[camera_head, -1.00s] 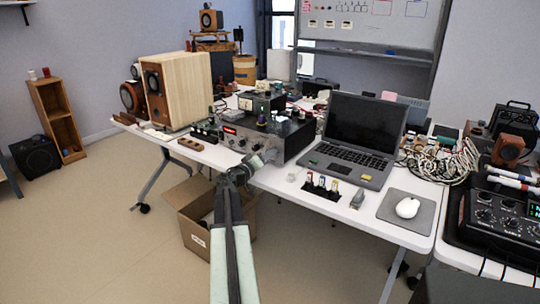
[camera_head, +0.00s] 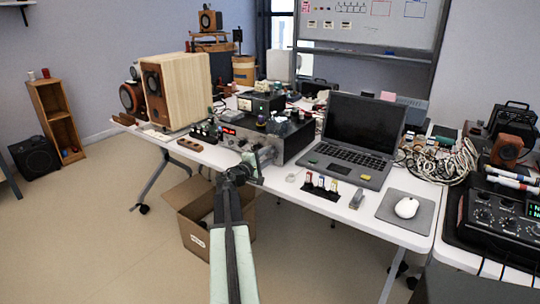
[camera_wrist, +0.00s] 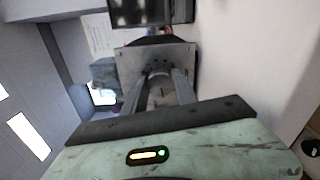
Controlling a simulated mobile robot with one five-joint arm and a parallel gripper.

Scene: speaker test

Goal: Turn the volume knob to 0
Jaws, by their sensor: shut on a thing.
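The amplifier (camera_head: 296,138) is a dark box with a silver front, standing on the white table left of the laptop. My gripper (camera_head: 262,157) is at the front of it and hides part of the panel. In the wrist view, the silver front panel (camera_wrist: 130,66) faces me and a round silver volume knob (camera_wrist: 159,73) sits between the two fingers of my gripper (camera_wrist: 161,88). The fingers are shut on the knob, one on each side. The knob's marks and its setting are too small to read.
A laptop (camera_head: 362,127) stands to the right of the amplifier. A wooden speaker (camera_head: 180,90) stands to the left. Small coloured items (camera_head: 321,184) lie near the table's front edge. An open cardboard box (camera_head: 187,220) is on the floor below my arm.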

